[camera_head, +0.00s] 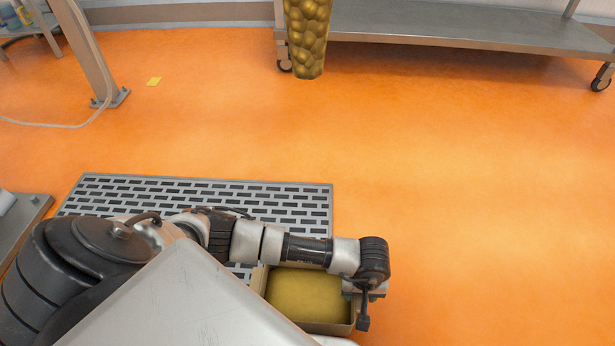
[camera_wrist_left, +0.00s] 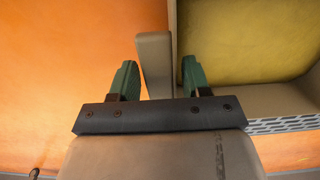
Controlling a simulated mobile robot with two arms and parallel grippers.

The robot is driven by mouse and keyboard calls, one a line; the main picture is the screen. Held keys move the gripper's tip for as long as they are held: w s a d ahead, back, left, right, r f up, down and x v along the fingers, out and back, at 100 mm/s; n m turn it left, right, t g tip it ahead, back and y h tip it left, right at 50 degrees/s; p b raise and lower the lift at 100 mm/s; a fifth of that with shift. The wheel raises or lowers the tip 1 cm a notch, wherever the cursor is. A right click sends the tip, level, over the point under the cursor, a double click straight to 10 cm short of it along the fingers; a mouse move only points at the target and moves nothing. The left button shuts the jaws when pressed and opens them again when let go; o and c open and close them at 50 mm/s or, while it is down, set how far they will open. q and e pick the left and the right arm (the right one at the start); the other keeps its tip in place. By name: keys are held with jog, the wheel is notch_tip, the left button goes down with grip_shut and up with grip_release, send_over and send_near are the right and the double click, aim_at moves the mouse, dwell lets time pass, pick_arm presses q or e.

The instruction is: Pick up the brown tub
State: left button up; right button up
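The brown tub (camera_head: 316,327) is at the bottom of the head view, partly hidden behind my left arm. Its inside is filled with a smooth yellow-green mass (camera_head: 308,293). My left gripper (camera_head: 362,304) is at the tub's right side in the head view. In the left wrist view, my left gripper (camera_wrist_left: 157,80) has its two green fingers apart, one on each side of the tub's wall (camera_wrist_left: 153,58). One finger is over the yellow-green inside, the other is outside. Gaps show between the wall and both fingers. My right gripper is not in view.
A grey slotted platform (camera_head: 200,190) lies beside the tub. A tall container of yellow-green lumps (camera_head: 307,40) shows at the top, before a wheeled metal shelf (camera_head: 450,33).

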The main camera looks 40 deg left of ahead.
pick_arm(q)
grip_shut()
jog(key=shift+w+r, duration=0.1)
jog(key=shift+r, duration=0.05)
